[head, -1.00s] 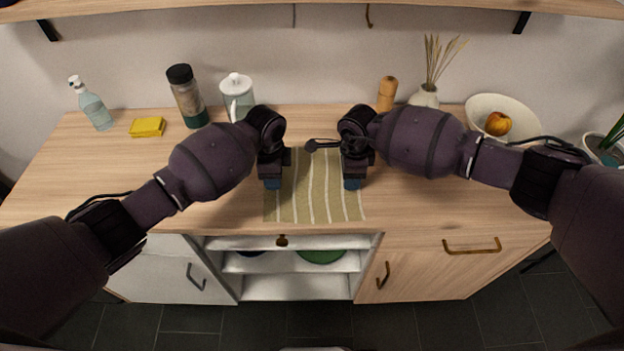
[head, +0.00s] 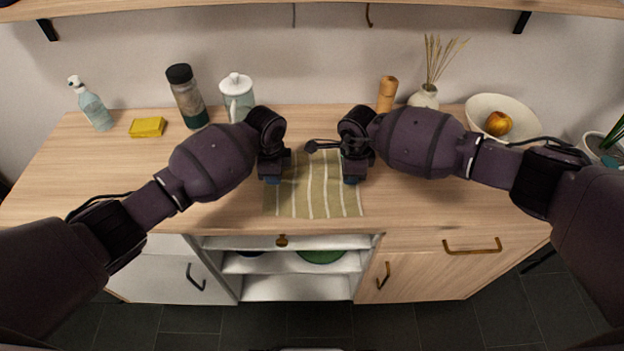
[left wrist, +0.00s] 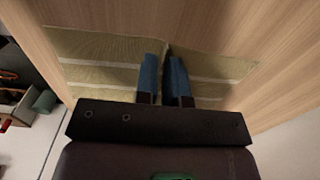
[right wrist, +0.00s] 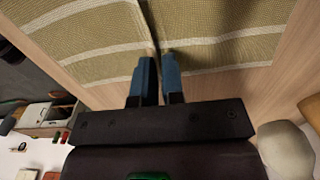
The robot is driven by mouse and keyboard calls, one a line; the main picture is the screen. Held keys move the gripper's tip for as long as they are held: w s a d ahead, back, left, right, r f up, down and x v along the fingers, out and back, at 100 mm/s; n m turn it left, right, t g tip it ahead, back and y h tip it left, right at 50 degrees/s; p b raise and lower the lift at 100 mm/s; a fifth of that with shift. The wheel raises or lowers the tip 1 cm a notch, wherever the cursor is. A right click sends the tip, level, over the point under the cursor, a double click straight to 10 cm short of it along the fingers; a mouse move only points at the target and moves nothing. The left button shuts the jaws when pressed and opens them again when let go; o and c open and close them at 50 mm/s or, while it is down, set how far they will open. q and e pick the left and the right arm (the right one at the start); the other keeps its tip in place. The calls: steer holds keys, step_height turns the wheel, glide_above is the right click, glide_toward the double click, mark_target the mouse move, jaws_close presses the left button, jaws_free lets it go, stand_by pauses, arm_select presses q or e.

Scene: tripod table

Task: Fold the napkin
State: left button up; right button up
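In the right wrist view, the fingertips (right wrist: 157,62) likewise pinch a raised crease of napkin (right wrist: 215,25). The forearms and hands hide part of the napkin's sides.
A wooden mill (head: 387,94), vase (head: 424,97) and fruit bowl (head: 486,107) stand behind right. An open shelf (head: 296,264) is below.

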arm_select(q)
jaws_close()
arm_select(e)
jaws_close()
arm_select(q)
steer(key=shift+r, duration=0.1)
arm_select(e)
steer(key=shift+r, duration=0.1)
